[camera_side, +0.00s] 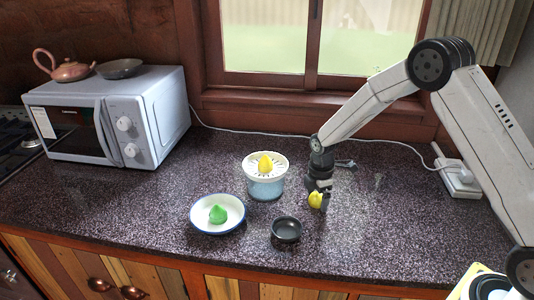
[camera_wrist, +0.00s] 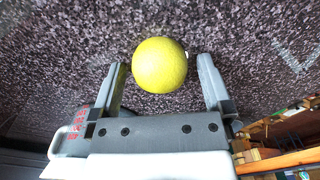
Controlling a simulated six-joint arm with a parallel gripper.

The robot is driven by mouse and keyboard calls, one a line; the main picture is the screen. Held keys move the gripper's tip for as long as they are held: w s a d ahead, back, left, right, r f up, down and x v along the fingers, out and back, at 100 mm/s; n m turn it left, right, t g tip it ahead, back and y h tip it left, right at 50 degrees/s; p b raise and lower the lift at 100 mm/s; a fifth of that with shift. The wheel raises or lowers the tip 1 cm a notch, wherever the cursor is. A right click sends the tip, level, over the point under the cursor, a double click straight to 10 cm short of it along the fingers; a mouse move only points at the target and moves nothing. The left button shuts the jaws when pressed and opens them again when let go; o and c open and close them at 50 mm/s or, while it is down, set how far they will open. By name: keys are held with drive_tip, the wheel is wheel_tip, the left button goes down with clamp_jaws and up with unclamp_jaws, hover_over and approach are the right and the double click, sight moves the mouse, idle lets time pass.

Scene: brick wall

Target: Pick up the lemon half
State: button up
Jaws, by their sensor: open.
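The lemon half (camera_side: 315,200) is yellow and sits on the dark speckled counter, right of the juicer. In the wrist view it shows as a round yellow shape (camera_wrist: 160,65) at and just beyond the fingertips, roughly midway between them. My gripper (camera_side: 321,192) is low over the counter beside the lemon half. Its two fingers are apart in the wrist view (camera_wrist: 161,70), with a gap on each side of the lemon half. I cannot tell whether a finger touches it.
A juicer (camera_side: 266,186) with a yellow top stands left of the lemon half. A white plate (camera_side: 203,226) holds a green object (camera_side: 218,214). A small black bowl (camera_side: 286,231) is in front. A microwave (camera_side: 115,115) stands far left. A white cable runs behind my gripper.

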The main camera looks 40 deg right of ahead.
drive_tip(key=c, duration=1.3)
drive_tip(key=shift+c, duration=0.2)
drive_tip(key=shift+r, duration=0.15)
drive_tip(key=shift+r, duration=0.95)
drive_tip(key=s+a+r, duration=0.1)
drive_tip(key=s+r, duration=0.9)
drive_tip(key=s, duration=0.4)
drive_tip(key=shift+r, duration=0.4)
